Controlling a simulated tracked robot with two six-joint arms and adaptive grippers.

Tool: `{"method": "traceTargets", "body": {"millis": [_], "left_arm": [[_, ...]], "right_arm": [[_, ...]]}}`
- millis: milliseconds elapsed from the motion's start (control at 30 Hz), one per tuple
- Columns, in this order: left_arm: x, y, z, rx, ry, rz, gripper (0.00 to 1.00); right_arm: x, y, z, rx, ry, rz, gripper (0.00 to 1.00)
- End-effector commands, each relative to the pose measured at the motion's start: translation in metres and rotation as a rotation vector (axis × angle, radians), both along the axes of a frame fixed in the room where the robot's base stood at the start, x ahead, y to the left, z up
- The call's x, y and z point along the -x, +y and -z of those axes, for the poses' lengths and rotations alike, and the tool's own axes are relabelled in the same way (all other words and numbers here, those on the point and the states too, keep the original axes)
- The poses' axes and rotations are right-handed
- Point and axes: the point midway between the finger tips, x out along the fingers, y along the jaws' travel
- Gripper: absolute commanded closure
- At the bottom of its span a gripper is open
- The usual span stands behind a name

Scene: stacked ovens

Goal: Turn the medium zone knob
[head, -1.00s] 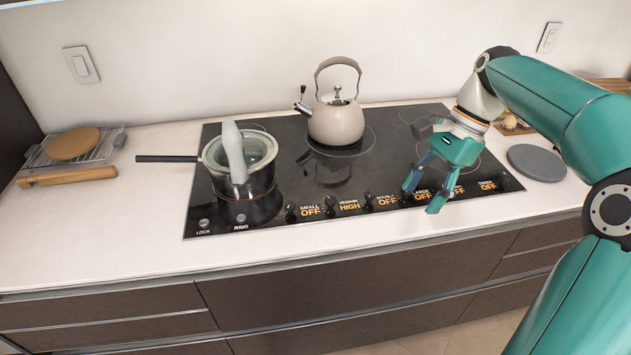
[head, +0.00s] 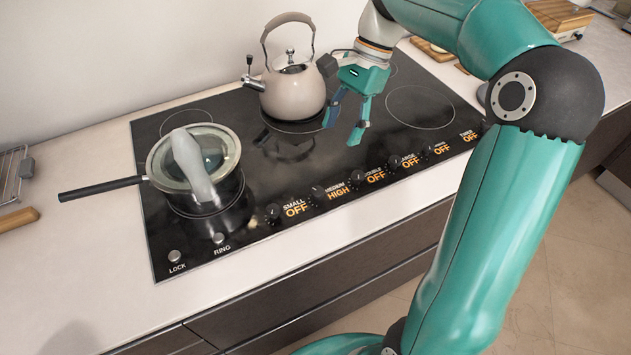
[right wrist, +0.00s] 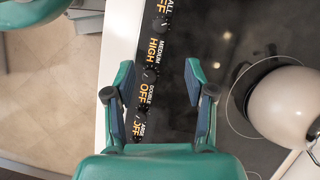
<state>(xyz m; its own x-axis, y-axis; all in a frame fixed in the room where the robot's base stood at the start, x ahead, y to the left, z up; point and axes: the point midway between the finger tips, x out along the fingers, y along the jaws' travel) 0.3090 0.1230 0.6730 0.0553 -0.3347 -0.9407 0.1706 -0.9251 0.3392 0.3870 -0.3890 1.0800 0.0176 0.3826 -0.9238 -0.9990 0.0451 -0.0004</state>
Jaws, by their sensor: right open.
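The medium zone knob (head: 318,193) is a small black knob on the front strip of the black cooktop (head: 215,105). The orange label beside it reads HIGH. It also shows in the right wrist view (right wrist: 162,24), near the top, beyond my fingertips. My right gripper (head: 341,132) is open and empty, in front of the kettle and above the cooktop, up and right of the medium knob in the head view. In the right wrist view, its fingers (right wrist: 159,66) spread to either side of the knob row, with the double zone knob (right wrist: 150,75) between them. My left gripper is not in view.
A beige kettle (head: 292,88) stands on the cooktop close to my right gripper. A lidded pot (head: 197,165) with a long black handle sits at the left. Several similar knobs labelled OFF line the front strip. The white counter edge (head: 270,260) is clear.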

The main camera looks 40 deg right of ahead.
Motion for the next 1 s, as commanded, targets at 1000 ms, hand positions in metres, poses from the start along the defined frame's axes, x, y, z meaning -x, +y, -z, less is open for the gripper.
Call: {"method": "traceTargets", "body": {"millis": [1000], "left_arm": [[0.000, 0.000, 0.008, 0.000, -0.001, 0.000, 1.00]], "right_arm": [[-0.004, 0.057, 0.133, 0.000, 0.000, -0.003, 0.45]]}}
